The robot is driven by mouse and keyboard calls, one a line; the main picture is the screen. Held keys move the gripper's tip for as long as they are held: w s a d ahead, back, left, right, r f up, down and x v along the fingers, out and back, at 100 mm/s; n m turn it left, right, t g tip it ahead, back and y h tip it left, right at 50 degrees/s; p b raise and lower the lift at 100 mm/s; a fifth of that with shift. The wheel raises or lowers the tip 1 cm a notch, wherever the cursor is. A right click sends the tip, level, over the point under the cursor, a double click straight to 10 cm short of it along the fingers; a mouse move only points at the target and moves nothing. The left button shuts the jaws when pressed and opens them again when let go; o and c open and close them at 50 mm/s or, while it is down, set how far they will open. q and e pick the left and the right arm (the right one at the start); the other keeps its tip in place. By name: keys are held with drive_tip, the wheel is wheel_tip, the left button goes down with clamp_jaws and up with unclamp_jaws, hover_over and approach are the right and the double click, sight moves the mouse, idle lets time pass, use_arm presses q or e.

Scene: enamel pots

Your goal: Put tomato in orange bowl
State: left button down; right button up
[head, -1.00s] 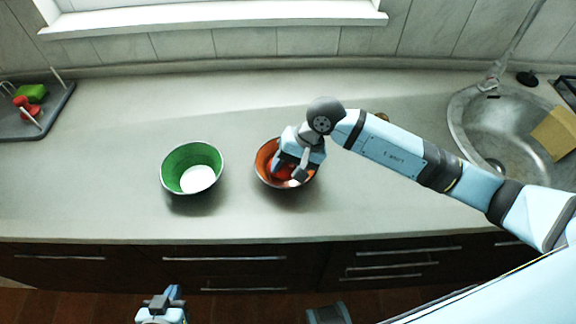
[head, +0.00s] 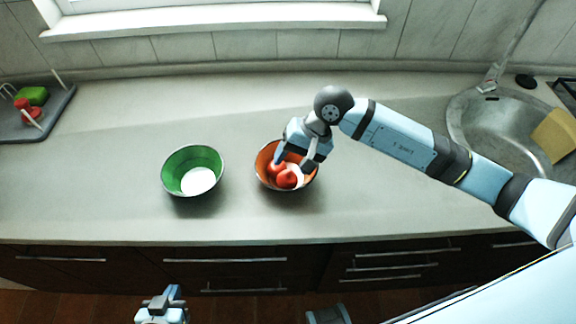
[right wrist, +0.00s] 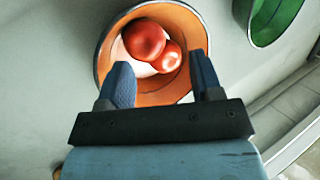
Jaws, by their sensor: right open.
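The orange bowl (head: 264,160) stands on the counter near the middle of the head view. Two red tomato shapes (head: 287,179) lie inside it, touching each other; they also show in the right wrist view (right wrist: 145,40) against the bowl's pale bottom. My right gripper (head: 293,162) is at the bowl's far right side, pointing down. Its two fingers (right wrist: 160,68) are spread apart in the right wrist view, with nothing held between them. My left gripper (head: 163,302) is low at the bottom of the head view, in front of the counter, away from both bowls; its jaw state is unclear.
A green bowl (head: 179,164) with a white bottom stands left of the orange bowl, empty. A grey board (head: 44,128) with red and green items lies at the far left. A sink (head: 477,130) is at the right. The counter between is mostly clear.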

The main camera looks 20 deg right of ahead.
drive_tip(key=b+v, duration=0.1)
drive_tip(key=v, duration=0.8)
drive_tip(key=shift+s+d, duration=0.1)
